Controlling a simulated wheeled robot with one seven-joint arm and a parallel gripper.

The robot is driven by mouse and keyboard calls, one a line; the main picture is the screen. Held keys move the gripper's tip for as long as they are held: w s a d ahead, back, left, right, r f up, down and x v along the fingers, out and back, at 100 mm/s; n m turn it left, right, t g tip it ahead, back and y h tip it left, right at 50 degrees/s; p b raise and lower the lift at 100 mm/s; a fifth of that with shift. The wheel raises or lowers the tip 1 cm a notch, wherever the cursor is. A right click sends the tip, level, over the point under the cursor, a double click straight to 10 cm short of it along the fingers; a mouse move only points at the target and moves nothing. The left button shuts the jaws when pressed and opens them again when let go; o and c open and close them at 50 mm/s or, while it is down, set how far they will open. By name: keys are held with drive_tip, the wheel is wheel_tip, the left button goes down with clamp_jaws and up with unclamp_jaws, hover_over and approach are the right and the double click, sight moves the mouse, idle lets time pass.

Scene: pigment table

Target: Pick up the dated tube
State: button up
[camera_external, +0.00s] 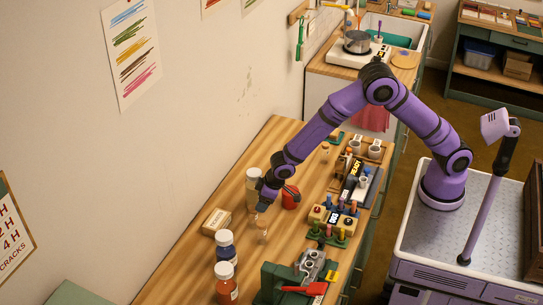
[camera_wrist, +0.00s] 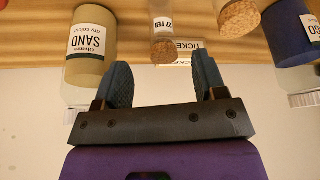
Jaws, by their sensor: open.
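The dated tube (camera_wrist: 164,22) shows in the wrist view as a narrow clear tube with a brown cork and a white label ending in "FEB". It lies beyond my gripper (camera_wrist: 164,72), roughly in line with the gap between the two fingers. The fingers are apart, with nothing between them. In the external view my gripper (camera_external: 268,196) hangs low over the wooden table. A small corked glass tube (camera_external: 262,229) stands just in front of it; its label is too small to read there.
The sand jar (camera_wrist: 90,48) stands close on the left in the wrist view. Another cork (camera_wrist: 238,18) and an indigo jar (camera_wrist: 290,30) are on the right. The wall (camera_external: 180,130) borders the table.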

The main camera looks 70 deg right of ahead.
sight(254, 214)
drive_tip(key=shift+x, duration=3.9)
drive_tip(key=shift+w+a, duration=0.15)
drive_tip(key=shift+w, duration=0.05)
drive_tip(key=c, duration=1.1)
drive_tip(key=shift+o, duration=0.2)
drive_tip(key=shift+r, duration=0.1)
